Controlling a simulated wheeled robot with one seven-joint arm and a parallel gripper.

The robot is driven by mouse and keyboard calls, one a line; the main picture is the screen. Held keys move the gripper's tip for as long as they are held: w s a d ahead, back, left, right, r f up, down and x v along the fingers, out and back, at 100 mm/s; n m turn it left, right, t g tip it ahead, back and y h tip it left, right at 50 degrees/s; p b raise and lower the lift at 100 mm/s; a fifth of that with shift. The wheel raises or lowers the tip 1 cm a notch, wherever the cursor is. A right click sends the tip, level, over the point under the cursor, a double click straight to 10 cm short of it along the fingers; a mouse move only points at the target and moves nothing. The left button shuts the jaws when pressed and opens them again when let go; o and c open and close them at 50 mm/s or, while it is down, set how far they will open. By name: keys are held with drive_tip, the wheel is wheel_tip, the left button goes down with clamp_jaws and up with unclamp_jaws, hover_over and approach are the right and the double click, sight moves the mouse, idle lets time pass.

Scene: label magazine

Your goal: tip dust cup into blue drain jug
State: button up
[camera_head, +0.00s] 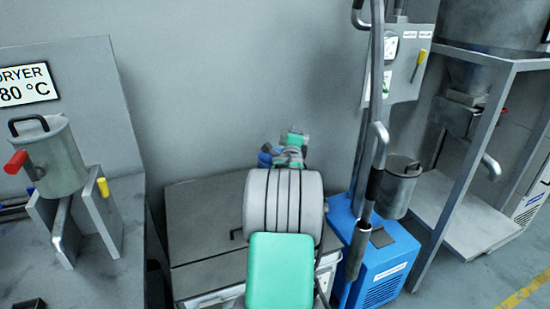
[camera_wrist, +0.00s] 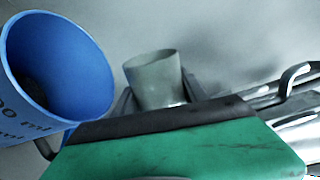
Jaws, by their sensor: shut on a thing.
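The blue drain jug (camera_wrist: 45,75) is large at the left of the wrist view, with millilitre marks on its side and a dark interior seen through its open mouth. The grey dust cup (camera_wrist: 154,80) is in the middle of that view, to the right of the jug and apart from it in the picture. My gripper (camera_wrist: 158,97) is shut on the cup, with a dark finger on each side. Its contents cannot be seen. In the head view, the jug (camera_head: 266,156) shows as a small blue patch beside my gripper (camera_head: 291,152), and my arm hides much of that area.
A grey bench (camera_head: 205,205) lies behind my arm, against the wall. A dryer (camera_head: 60,165) with a red-handled canister stands left. A blue machine (camera_head: 385,262), a grey pot (camera_head: 402,188) and a metal frame (camera_head: 450,160) stand right. Metal bars (camera_wrist: 285,105) show right in the wrist view.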

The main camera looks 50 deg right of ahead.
drive_tip(key=shift+w+a+r+n+b, duration=0.1)
drive_tip(key=shift+w+r+n+b, duration=0.15)
drive_tip(key=shift+n+b, duration=0.5)
drive_tip(key=shift+w+a+r+n+b, duration=0.15)
drive_tip(key=shift+r+n+b, duration=0.3)
drive_tip(key=shift+n, duration=0.45)
drive_tip(key=shift+w+a+r+n+b, duration=0.15)
drive_tip(key=shift+r+n+b, duration=0.1)
drive_tip(key=shift+n+b, duration=0.5)
idle(1.6)
drive_tip(key=shift+w+a+r+n+b, duration=0.25)
drive_tip(key=shift+n+b, duration=0.25)
drive_tip(key=shift+n, duration=0.3)
drive_tip(key=shift+w+a+r+n+b, duration=0.1)
drive_tip(key=shift+w+n+b, duration=0.2)
drive_tip(key=shift+n+b, duration=0.4)
drive_tip(key=shift+w+a+r+n+b, duration=0.1)
drive_tip(key=shift+w+r+n+b, duration=0.2)
drive_tip(key=shift+n, duration=0.6)
idle(1.6)
